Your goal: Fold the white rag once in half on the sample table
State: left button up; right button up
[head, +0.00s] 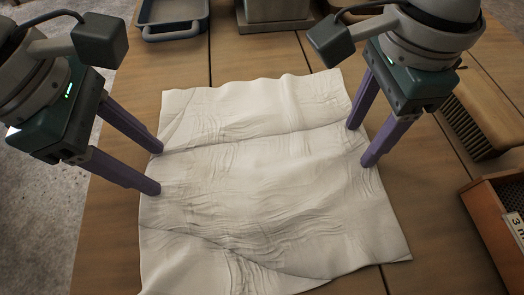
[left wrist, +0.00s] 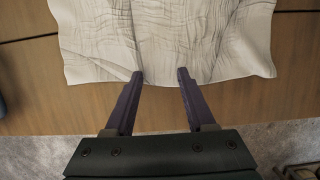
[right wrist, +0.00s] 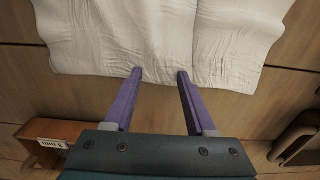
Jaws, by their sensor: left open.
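The white rag (head: 265,185) lies spread out and wrinkled on the wooden sample table (head: 115,225), with a fold line running across its upper part. My left gripper (head: 158,168) is open at the rag's left edge, its two purple fingertips over or at the edge. In the left wrist view the rag (left wrist: 170,35) lies just beyond the open fingertips (left wrist: 160,75). My right gripper (head: 360,143) is open at the rag's right edge. In the right wrist view its fingers (right wrist: 160,74) stand apart at the rag's border (right wrist: 165,40). I cannot tell whether either gripper touches the cloth.
A blue-grey tray (head: 172,18) and a box-like stand (head: 273,12) are at the back. A wooden brush (head: 478,120) lies at the right, with a wooden box (head: 497,215) bearing a label in front of it. Bare table shows in front and left of the rag.

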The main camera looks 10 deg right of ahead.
pick_arm(q)
jog(key=c, duration=0.8)
pick_arm(e)
jog(key=c, duration=0.8)
pick_arm(q)
grip_shut()
pick_arm(e)
grip_shut()
pick_arm(q)
jog(key=shift+r, duration=0.15)
pick_arm(e)
jog(key=shift+r, duration=0.1)
